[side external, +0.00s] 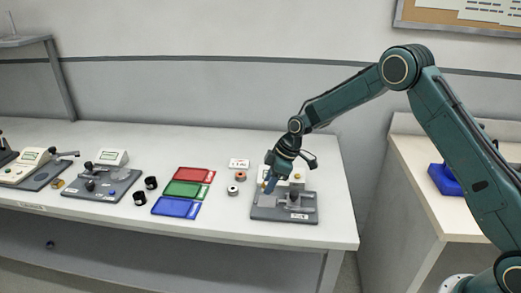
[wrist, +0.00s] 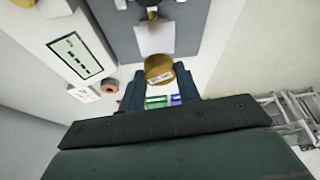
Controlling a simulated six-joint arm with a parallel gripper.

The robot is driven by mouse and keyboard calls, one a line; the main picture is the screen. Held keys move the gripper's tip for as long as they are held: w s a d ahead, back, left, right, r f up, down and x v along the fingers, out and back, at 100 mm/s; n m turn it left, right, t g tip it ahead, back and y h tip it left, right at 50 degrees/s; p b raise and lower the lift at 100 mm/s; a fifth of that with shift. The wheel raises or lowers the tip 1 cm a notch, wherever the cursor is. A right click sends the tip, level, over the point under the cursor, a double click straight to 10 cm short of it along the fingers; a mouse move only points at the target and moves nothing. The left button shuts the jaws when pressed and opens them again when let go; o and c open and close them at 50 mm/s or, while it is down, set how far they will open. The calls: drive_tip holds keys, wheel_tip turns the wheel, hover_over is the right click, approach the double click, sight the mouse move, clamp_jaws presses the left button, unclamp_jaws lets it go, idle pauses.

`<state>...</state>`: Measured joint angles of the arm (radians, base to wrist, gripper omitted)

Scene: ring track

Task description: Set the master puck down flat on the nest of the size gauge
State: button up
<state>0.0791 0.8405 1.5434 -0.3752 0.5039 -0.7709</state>
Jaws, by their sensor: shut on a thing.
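My gripper (side external: 268,187) is low over the size gauge (side external: 305,218), a grey base at the right end of the bench. In the wrist view my gripper (wrist: 158,82) is shut on the master puck (wrist: 158,68), a brass disc with a small marked label on its side. The gauge (wrist: 190,20) lies beyond the puck there, with a pale square plate (wrist: 155,40) on it. I cannot tell whether that plate is the nest, or whether the puck touches anything. In the side view my gripper hides the puck.
A white display box (wrist: 78,45) stands close at the left in the wrist view. In the side view, a copper ring (side external: 240,176), a steel ring (side external: 232,190), red (side external: 194,174), green (side external: 186,189) and blue (side external: 176,208) trays lie left of the gauge. Another gauge (side external: 100,187) stands farther left.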

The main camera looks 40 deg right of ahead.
sight(270, 201)
drive_tip(key=shift+f, duration=2.05)
drive_tip(key=shift+f, duration=0.2)
drive_tip(key=o, duration=1.1)
drive_tip(key=shift+r, duration=0.1)
drive_tip(key=v, duration=1.2)
drive_tip(key=shift+r, duration=0.1)
